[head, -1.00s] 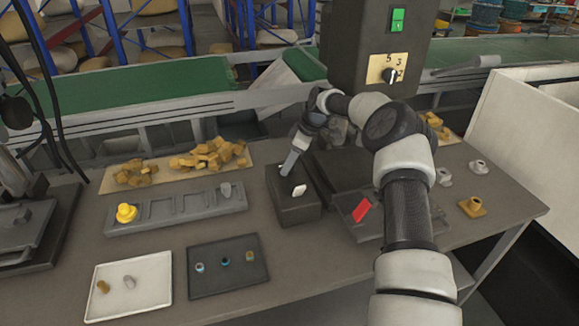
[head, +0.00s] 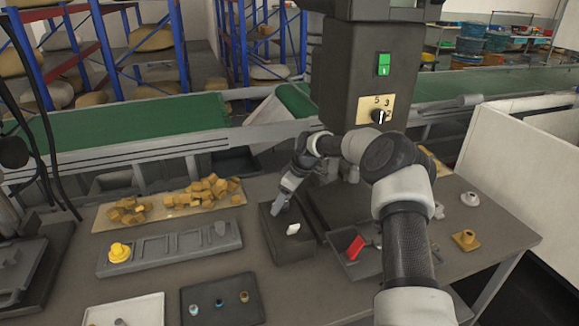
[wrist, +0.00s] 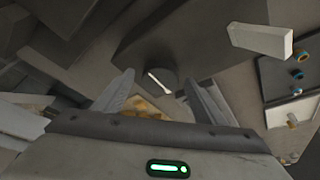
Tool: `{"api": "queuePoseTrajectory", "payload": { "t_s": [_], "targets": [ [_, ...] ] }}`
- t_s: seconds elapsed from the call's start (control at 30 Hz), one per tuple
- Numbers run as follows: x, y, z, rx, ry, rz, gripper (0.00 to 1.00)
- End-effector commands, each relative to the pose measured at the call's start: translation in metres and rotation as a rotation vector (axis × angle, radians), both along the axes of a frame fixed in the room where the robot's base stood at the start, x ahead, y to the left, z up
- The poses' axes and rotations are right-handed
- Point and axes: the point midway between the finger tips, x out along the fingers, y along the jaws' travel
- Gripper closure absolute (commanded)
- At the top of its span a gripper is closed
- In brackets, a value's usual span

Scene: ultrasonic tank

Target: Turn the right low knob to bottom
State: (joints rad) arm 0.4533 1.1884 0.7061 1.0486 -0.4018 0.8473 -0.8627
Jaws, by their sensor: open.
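A dark box (head: 276,245) stands mid-table, with a white lever-like piece (head: 293,229) on its top. My gripper (head: 279,208) is over the back part of this box, behind the white piece, with its fingers pointing down. In the wrist view my gripper (wrist: 158,88) is open. A dark round knob with a white line (wrist: 168,78) shows between and beyond the fingertips; I cannot tell whether they touch it. The white piece is also in the wrist view (wrist: 262,40), right of the fingers. In the head view the knob is hidden by my gripper.
A machine column (head: 340,85) with a green switch (head: 384,64) and a numbered dial (head: 379,116) rises behind. A red handle (head: 356,245) is right of the box. A grey slotted rack (head: 165,252) and a dark tray (head: 200,290) lie left.

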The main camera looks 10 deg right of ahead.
Motion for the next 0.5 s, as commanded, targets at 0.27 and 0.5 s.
{"api": "queuePoseTrajectory", "payload": {
  "t_s": [0.27, 0.5],
  "targets": [
    [-0.008, -0.006, 0.024, -0.002, -0.006, -0.191, 0.35],
    [-0.022, -0.018, 0.068, 0.0, -0.004, -0.189, 0.35]
  ]
}}
